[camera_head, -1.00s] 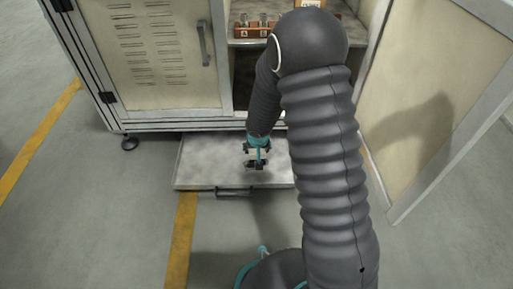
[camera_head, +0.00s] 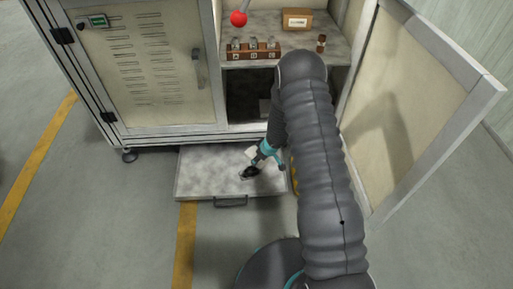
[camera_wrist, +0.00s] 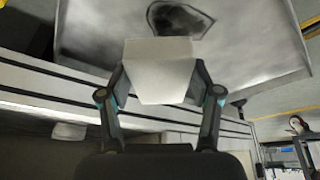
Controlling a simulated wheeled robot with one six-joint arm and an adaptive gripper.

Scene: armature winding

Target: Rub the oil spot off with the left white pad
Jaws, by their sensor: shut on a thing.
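The white pad (camera_wrist: 160,72) is held between the two fingers of my gripper (camera_wrist: 161,80) in the wrist view. My gripper (camera_head: 263,154) is low over the pulled-out grey tray (camera_head: 207,176) at the cabinet's foot. The oil spot (camera_wrist: 182,19) is a dark, ring-edged smear on the tray, beyond the pad in the wrist view. It also shows as a dark patch (camera_head: 250,172) just below my gripper in the head view. I cannot tell whether the pad touches the tray. A second pale, pad-like piece (camera_wrist: 69,131) lies inside the cabinet.
The cabinet's upper shelf holds a wooden rack (camera_head: 252,54) with small parts, a cardboard box (camera_head: 297,19) and a small brown bottle (camera_head: 321,43). A red ball-ended knob (camera_head: 238,18) is above. The open door (camera_head: 420,110) stands at the right. Floor left of the tray is clear.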

